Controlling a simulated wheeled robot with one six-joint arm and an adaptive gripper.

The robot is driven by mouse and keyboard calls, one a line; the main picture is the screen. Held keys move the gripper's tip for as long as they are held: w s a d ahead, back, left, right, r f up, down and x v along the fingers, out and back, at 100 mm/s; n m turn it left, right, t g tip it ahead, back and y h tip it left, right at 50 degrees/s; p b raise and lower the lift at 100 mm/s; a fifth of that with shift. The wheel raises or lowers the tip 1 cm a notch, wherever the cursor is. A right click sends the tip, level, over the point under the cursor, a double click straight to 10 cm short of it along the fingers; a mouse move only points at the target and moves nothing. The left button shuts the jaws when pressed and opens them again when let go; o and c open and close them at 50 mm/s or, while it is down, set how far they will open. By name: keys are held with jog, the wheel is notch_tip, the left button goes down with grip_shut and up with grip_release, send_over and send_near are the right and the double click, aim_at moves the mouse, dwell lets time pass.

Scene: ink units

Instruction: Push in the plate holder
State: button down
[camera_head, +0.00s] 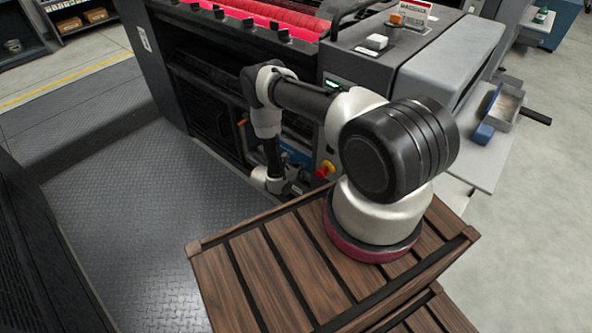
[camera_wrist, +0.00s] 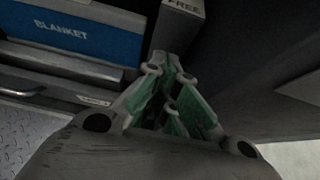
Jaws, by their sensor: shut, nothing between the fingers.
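My gripper (camera_wrist: 170,78) has its green-padded fingers closed together, with nothing visible between them. In the wrist view the fingertips are near a grey block marked FREE (camera_wrist: 183,12), and I cannot tell whether they touch it. To the left is a blue panel marked BLANKET (camera_wrist: 72,32), with a grey metal bar (camera_wrist: 60,62) below it. No part is clearly labelled as the plate holder, so I cannot tell which one it is. In the head view my arm reaches down to the side of the dark press (camera_head: 205,95), and my gripper is low there, partly hidden.
Red rollers (camera_head: 270,15) lie on top. The slatted wooden platform (camera_head: 215,285) is under my arm's base. The metal tread floor (camera_head: 130,215) at left is clear.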

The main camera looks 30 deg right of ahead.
jog(key=w+d+f, duration=0.1)
jog(key=w+d, duration=0.1)
jog(key=d, duration=0.4)
jog(key=shift+w+d+f, duration=0.2)
jog(key=shift+d+f, duration=0.05)
jog(key=shift+f, duration=0.15)
jog(key=d, duration=0.1)
jog(key=w+d, duration=0.1)
jog(key=d, duration=0.2)
jog(key=shift+w+d+r, duration=0.1)
jog(key=shift+w+d, duration=0.2)
jog(key=shift+w, duration=0.1)
